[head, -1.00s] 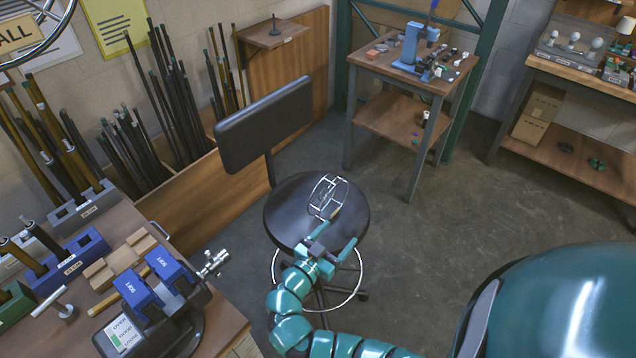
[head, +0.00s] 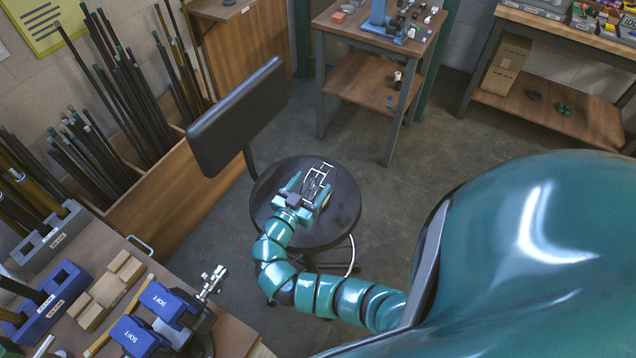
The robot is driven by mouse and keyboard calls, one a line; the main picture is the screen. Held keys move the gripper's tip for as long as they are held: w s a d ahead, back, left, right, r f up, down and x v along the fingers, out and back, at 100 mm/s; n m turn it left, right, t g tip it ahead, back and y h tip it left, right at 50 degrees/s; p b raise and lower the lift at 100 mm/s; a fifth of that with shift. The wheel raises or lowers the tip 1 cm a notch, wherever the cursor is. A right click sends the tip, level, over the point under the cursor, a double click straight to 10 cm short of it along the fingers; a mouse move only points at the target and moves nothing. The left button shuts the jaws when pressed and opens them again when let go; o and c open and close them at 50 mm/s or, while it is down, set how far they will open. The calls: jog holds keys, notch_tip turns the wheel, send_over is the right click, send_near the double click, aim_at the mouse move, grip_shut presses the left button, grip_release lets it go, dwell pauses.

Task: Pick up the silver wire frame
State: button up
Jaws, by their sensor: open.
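The silver wire frame (head: 317,171) lies on the round black seat of the stool (head: 341,216), with its far end pointing away from me. My teal gripper (head: 308,188) is low over the seat at the near part of the frame. Its two fingers are spread apart, one to each side of the frame. The near end of the frame is partly hidden by the gripper. I cannot tell whether the fingers touch the frame.
The stool's black backrest (head: 238,117) stands up at the left of the seat. A workbench with a blue vise (head: 167,303) is at the lower left. A wooden bin of rods (head: 165,190) is behind it. Open floor (head: 440,130) lies to the right.

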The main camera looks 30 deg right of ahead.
aim_at(316, 175)
jog(key=p+x, duration=0.1)
jog(key=x, duration=0.2)
jog(key=shift+w+r+p, duration=0.15)
jog(key=shift+r+p, duration=0.2)
jog(key=shift+p, duration=0.05)
jog(key=shift+w+d+f, duration=0.2)
jog(key=shift+d, duration=0.1)
jog(key=c, duration=1.4)
jog(key=shift+r, duration=0.15)
jog(key=shift+r+b, duration=0.7)
jog(key=shift+b, duration=0.15)
jog(key=s+a+r+b, duration=0.5)
jog(key=s+r, duration=0.6)
jog(key=s, duration=0.2)
jog(key=shift+r, duration=0.2)
